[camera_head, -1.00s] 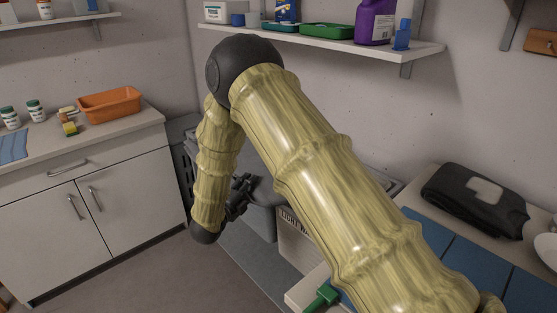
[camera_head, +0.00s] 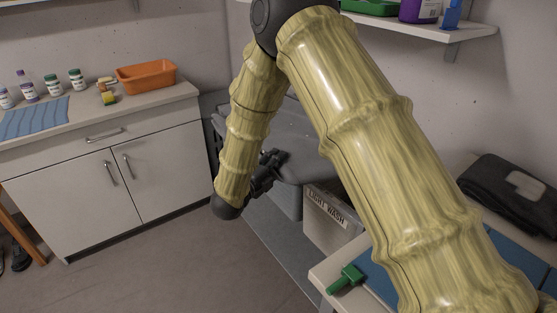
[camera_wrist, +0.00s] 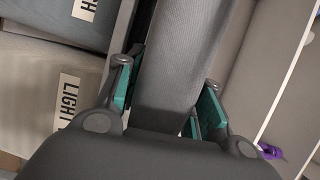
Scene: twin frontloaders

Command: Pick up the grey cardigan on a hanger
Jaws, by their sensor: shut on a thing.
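My gripper (camera_wrist: 166,78) shows in the wrist view with its teal-padded fingers on either side of a long strip of grey cloth (camera_wrist: 178,50). The strip appears to be the grey cardigan, and my gripper is shut on it. No hanger can be made out. In the head view my gripper (camera_head: 268,172) is small and dark, low beside a grey surface (camera_head: 312,160). My arm hides much of that area, and I cannot tell the cardigan apart there.
A "LIGHT WASH" bin (camera_head: 326,212) stands close to my gripper. A white cabinet (camera_head: 100,185) with an orange tub (camera_head: 146,77) is at left. A folded dark garment (camera_head: 505,190) lies on the right counter. A shelf (camera_head: 440,32) is above.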

